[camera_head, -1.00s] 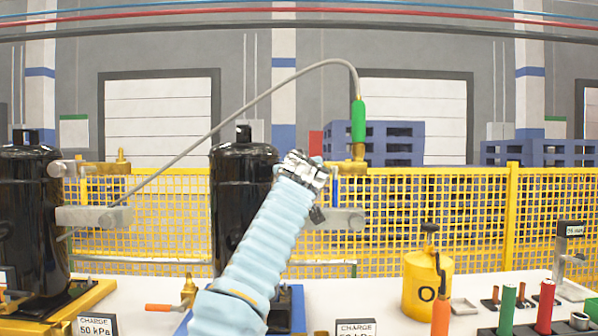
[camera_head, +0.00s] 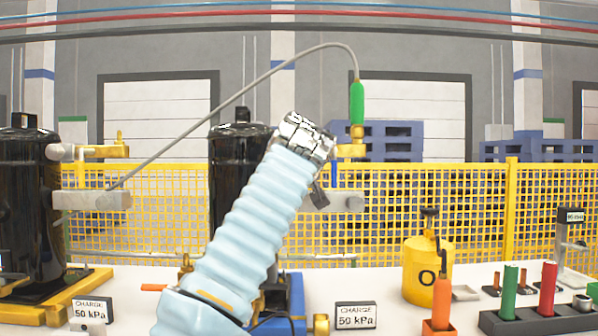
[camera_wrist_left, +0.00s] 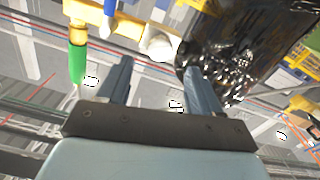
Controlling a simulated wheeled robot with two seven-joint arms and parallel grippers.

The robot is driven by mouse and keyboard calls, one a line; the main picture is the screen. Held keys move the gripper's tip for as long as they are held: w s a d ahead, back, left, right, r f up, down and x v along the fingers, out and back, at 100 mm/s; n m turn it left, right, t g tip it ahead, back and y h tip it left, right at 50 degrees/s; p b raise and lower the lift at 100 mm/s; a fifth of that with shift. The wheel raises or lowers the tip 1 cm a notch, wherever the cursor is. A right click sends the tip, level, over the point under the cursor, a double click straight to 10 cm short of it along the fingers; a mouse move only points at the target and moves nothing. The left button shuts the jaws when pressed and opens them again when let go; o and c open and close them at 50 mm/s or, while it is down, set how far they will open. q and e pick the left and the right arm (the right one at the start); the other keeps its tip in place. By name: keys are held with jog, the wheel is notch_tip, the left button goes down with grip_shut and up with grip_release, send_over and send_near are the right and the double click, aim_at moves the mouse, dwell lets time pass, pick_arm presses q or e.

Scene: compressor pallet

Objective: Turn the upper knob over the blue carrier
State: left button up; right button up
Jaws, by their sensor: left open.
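A black compressor (camera_head: 228,175) stands on the blue carrier (camera_head: 294,288), partly hidden behind my left arm. At its upper right, a brass valve (camera_head: 352,150) carries a green connector (camera_head: 357,103) with a grey hose. My left gripper (camera_head: 308,132) is raised beside the compressor's top and covers the upper knob in the head view. In the left wrist view, the gripper (camera_wrist_left: 158,78) is open and empty. A pale round knob (camera_wrist_left: 158,44) lies ahead, between the lines of its fingers; contact is not visible. The right gripper is not in view.
A lower grey fitting (camera_head: 345,200) sticks out right of my left arm. Another black compressor (camera_head: 30,205) stands left on a yellow carrier. A yellow canister (camera_head: 424,270) and red and green cylinders are on the table's right. A yellow mesh fence (camera_head: 430,215) runs behind.

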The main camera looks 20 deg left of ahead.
pick_arm(q)
jog(key=b+v, duration=0.1)
jog(key=v, duration=0.4)
jog(key=shift+s+d+b, duration=0.1)
jog(key=shift+s+b, duration=0.3)
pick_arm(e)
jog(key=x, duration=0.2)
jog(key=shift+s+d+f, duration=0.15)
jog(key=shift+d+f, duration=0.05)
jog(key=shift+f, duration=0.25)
